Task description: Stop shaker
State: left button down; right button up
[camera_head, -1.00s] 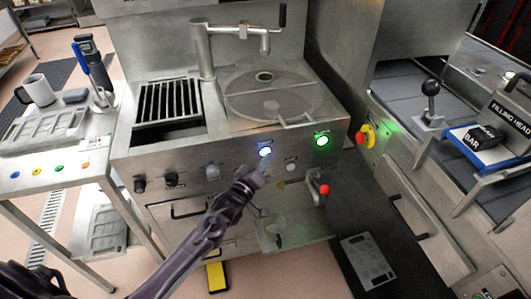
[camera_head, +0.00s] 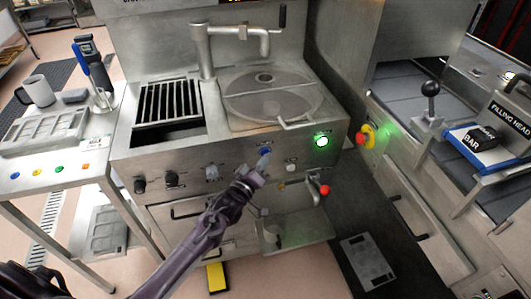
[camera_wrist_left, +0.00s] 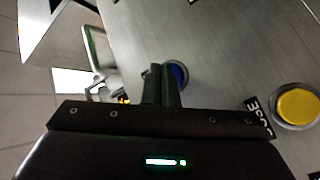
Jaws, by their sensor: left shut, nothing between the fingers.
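The machine's front panel (camera_head: 225,160) carries a round blue button (camera_head: 264,151), which is unlit. My left gripper (camera_head: 259,170) is shut and empty, with its fingertips just below and in front of this button. In the left wrist view the shut fingers (camera_wrist_left: 162,84) point at the panel, and the blue button (camera_wrist_left: 179,75) shows partly behind them. I cannot tell whether they touch it. To its right on the panel is a green-lit button (camera_head: 322,140). My right gripper is not in view.
A pale button (camera_head: 291,167) and a red-tipped lever (camera_head: 324,189) sit right of my gripper. A red and yellow stop button (camera_head: 366,135) is farther right. A yellow button (camera_wrist_left: 298,106) shows in the wrist view.

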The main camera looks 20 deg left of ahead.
pick_arm(q)
jog(key=shift+s+d, duration=0.1)
jog(key=shift+s, duration=0.05)
jog(key=s+d+p, duration=0.3)
jog(key=s, duration=0.2)
jog(key=shift+d, duration=0.2)
dwell(0.3)
dwell(0.3)
